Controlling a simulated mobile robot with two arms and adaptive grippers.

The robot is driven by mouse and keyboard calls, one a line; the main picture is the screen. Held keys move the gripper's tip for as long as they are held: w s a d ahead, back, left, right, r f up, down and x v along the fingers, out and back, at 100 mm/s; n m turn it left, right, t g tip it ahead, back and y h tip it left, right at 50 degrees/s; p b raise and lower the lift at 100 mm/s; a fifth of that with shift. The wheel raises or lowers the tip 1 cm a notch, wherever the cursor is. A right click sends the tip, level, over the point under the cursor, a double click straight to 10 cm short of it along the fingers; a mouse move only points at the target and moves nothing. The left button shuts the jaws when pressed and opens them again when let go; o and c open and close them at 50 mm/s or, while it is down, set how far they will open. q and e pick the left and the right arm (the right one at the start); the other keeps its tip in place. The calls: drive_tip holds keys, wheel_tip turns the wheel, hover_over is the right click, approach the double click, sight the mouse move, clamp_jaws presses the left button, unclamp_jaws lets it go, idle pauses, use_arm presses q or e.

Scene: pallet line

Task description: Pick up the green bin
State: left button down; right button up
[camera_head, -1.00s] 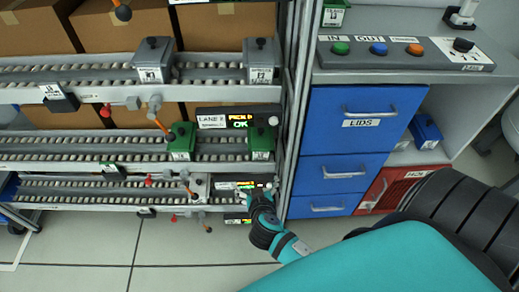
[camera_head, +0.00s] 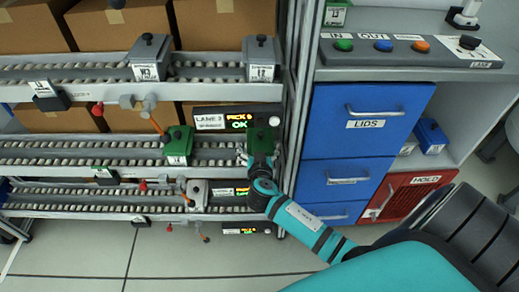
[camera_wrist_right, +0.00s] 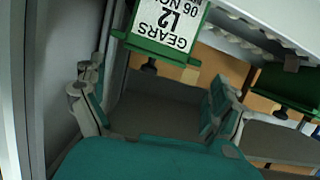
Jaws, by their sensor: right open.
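A green bin (camera_head: 262,140) stands at the right end of the middle roller lane, partly hidden by my right gripper (camera_head: 259,160). A second green bin (camera_head: 178,145) stands further left on that lane. In the right wrist view, a green bin (camera_wrist_right: 150,45) with a white GEARS L2 label is at the top, just beyond my gripper's open fingers (camera_wrist_right: 154,82). Another green bin (camera_wrist_right: 288,88) is at the right edge there. My right gripper is empty, and I see no clear contact with the bin. My left gripper is not in view.
Two grey bins (camera_head: 151,58) (camera_head: 262,59) stand on the upper lane. A metal upright (camera_head: 297,100) rises close to the right of my gripper. A cabinet with blue drawers (camera_head: 357,125) and a red HOLD box (camera_head: 405,193) stands to the right.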

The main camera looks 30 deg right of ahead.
sight(257, 138)
drive_tip(key=x, duration=0.3)
drive_tip(key=shift+d, duration=0.1)
drive_tip(key=shift+b+x, duration=0.35)
drive_tip(key=shift+x, duration=0.6)
drive_tip(key=shift+w+f, duration=0.1)
drive_tip(key=shift+w, duration=0.05)
drive_tip(key=c, duration=1.5)
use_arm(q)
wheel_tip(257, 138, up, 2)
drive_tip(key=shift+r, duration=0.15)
use_arm(e)
drive_tip(key=shift+c, duration=1)
drive_tip(key=shift+r, duration=0.2)
